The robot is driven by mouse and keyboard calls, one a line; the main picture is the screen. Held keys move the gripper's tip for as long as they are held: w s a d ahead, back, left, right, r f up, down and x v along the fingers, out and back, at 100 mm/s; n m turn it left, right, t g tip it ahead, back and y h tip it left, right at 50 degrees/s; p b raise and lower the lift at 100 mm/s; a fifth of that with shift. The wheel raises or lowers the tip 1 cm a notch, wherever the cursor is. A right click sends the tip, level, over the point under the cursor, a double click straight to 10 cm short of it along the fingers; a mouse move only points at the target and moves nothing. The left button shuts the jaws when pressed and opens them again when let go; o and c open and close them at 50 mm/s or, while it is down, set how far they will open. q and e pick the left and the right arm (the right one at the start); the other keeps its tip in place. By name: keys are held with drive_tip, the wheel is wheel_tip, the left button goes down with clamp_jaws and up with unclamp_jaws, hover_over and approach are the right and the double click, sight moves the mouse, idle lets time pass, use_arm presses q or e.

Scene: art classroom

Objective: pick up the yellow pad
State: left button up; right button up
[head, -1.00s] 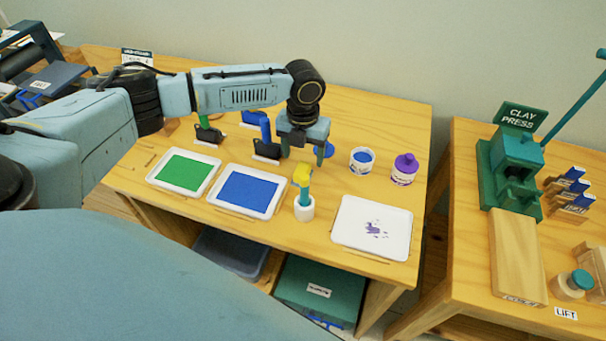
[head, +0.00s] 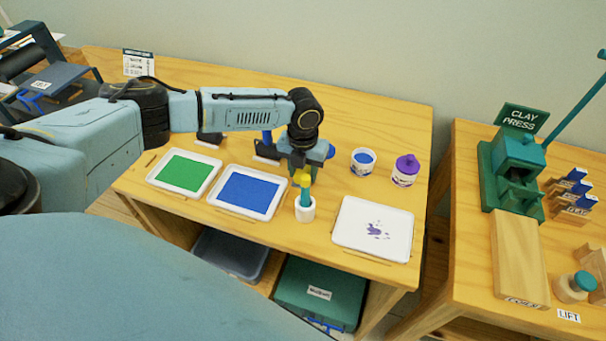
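The yellow pad (head: 302,181) is a small yellow block at the top of a teal handle, upright in a white cup (head: 305,210) on the wooden table. My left gripper (head: 304,174) comes down from above and is at the pad, overlapping its upper part in the head view. Its fingertips are small and partly merge with the pad and handle, so I cannot tell whether they touch it or how far apart they are. My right gripper is not in view.
Green (head: 184,173) and blue (head: 246,192) paint trays lie left of the cup, a white tray with purple marks (head: 372,229) to its right. Blue (head: 363,161) and purple (head: 404,171) paint pots stand behind. A second table with a clay press (head: 517,165) is at the right.

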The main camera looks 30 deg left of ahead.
use_arm(q)
drive_tip(key=c, duration=0.4)
wheel_tip(320, 180, up, 10)
drive_tip(key=shift+r+p, duration=0.1)
drive_tip(key=shift+p, duration=0.6)
